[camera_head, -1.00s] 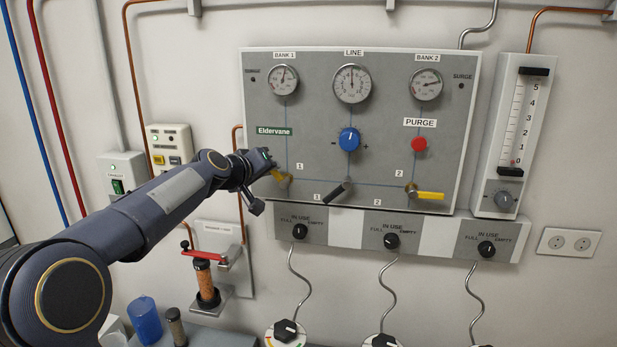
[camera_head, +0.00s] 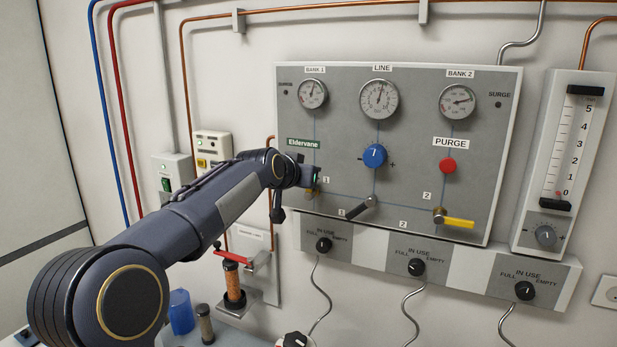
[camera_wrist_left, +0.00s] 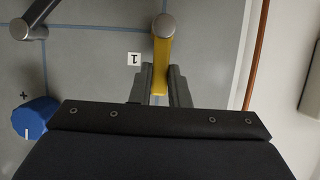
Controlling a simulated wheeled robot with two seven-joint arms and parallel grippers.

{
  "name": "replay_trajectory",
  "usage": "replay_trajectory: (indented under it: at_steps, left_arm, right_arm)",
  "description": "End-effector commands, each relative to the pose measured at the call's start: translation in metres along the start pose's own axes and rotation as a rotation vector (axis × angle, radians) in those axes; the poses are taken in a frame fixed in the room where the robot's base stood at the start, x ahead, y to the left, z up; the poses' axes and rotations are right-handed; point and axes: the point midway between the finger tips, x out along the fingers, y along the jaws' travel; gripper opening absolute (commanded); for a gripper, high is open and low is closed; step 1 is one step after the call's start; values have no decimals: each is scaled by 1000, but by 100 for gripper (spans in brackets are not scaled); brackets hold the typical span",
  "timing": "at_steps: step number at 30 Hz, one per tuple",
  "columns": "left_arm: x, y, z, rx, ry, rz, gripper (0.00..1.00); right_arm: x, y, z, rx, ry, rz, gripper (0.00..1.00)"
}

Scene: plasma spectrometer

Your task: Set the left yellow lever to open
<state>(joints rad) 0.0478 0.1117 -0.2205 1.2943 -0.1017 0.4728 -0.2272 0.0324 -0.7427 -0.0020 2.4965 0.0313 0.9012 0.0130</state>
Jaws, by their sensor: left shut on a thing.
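The left yellow lever (camera_wrist_left: 161,55), by the label "1", has its round metal pivot (camera_wrist_left: 164,25) on the grey panel. My left gripper (camera_wrist_left: 161,85) is shut on the lever's handle in the left wrist view, one finger on each side. The handle lies roughly square to the panel's thin horizontal line. In the head view my left gripper (camera_head: 313,181) is at the panel below the "Eldervane" label and hides most of this lever (camera_head: 309,194). My right gripper is not in view.
A black lever (camera_head: 359,208) and a second yellow lever (camera_head: 456,222) sit to the right on the panel. The blue knob (camera_head: 374,155) and red purge button (camera_head: 448,165) are above them. A red-handled device (camera_head: 233,275) stands below my left arm.

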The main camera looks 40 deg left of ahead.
Motion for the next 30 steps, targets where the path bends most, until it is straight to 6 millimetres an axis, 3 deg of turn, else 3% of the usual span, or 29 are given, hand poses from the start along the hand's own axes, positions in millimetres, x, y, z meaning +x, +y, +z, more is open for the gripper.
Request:
replay_trajectory:
  at_steps: [15,16,20,30]
  left_arm:
    - [1,0,1,19,-2,-6,0]
    - [1,0,1,19,-2,-6,18]
    - [1,0,1,18,-1,-6,35]
    - [-3,0,0,16,1,-6,37]
  right_arm:
    - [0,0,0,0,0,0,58]
    - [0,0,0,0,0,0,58]
    - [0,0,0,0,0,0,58]
    - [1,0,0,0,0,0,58]
